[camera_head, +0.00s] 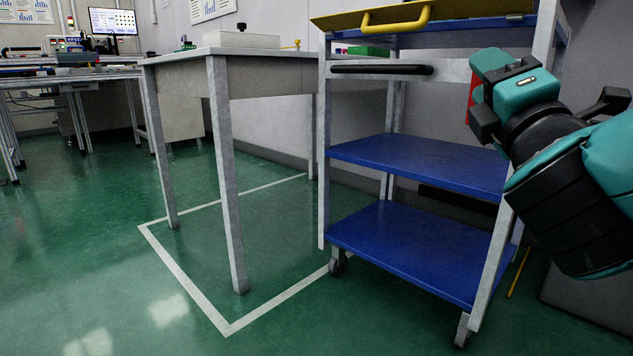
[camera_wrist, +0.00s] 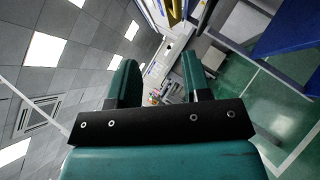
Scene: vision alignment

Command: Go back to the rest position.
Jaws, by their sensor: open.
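My gripper (camera_wrist: 159,82) shows in the wrist view with its two teal fingers apart and nothing between them. In the head view my teal and black arm reaches in from the right edge, in front of the right side of the blue cart. The fingertips are hard to make out there. The wrist view is tilted, with ceiling lights on the left and green floor on the right.
A cart with blue shelves (camera_head: 410,252) and a yellow handle (camera_head: 397,20) stands close at the right. A grey table (camera_head: 180,60) with a white box (camera_head: 241,39) stands left of it. A workbench (camera_head: 75,78) with a monitor (camera_head: 113,21) is farther back. Green floor (camera_head: 80,250) at front left is clear.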

